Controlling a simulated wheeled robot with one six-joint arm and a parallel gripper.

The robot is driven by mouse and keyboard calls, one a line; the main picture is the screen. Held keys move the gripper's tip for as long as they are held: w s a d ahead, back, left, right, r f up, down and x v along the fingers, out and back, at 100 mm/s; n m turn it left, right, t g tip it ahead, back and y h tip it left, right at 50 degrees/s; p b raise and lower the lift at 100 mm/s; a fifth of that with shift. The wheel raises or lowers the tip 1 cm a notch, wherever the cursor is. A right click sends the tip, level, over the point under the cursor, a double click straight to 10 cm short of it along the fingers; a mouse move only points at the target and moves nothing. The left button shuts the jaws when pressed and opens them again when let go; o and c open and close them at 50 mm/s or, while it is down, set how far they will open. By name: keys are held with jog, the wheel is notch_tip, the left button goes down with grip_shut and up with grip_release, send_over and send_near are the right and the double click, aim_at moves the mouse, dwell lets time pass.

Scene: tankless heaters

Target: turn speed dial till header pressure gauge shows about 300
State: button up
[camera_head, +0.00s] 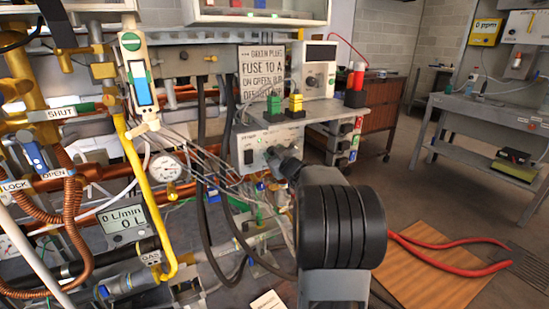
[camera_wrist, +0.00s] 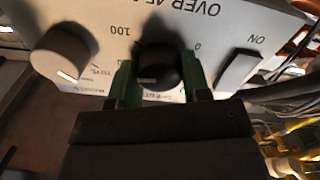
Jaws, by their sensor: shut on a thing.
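My gripper (camera_wrist: 160,77) is shut on a dark round dial (camera_wrist: 160,58) on a white panel (camera_wrist: 205,20), one green-edged finger on either side. Marks "100" and "0" stand beside the dial. Its small printed label is too small to read for certain. In the head view my gripper (camera_head: 283,166) is at the front of the white control box (camera_head: 258,138), and my arm hides the dial there. A round white gauge (camera_head: 165,168) sits among the pipes to the left. Its needle and scale are too small to read, and I cannot tell whether it is the header pressure gauge.
A beige knob (camera_wrist: 60,57) and an ON switch (camera_wrist: 238,70) flank the dial closely. A flow display (camera_head: 124,220), black hoses (camera_head: 204,180) and a yellow pipe (camera_head: 137,175) crowd the left. Open floor and a brown mat (camera_head: 440,262) lie right.

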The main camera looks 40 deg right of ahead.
jog(key=shift+n, duration=0.3)
dwell(0.4)
jog(key=o, duration=0.9)
jog(key=s+p, duration=0.1)
jog(key=s, duration=0.3)
jog(key=s+a, duration=0.1)
jog(key=s, duration=0.4)
jog(key=s+a+p, duration=0.1)
jog(key=s, duration=0.3)
jog(key=shift+s+p, duration=0.35)
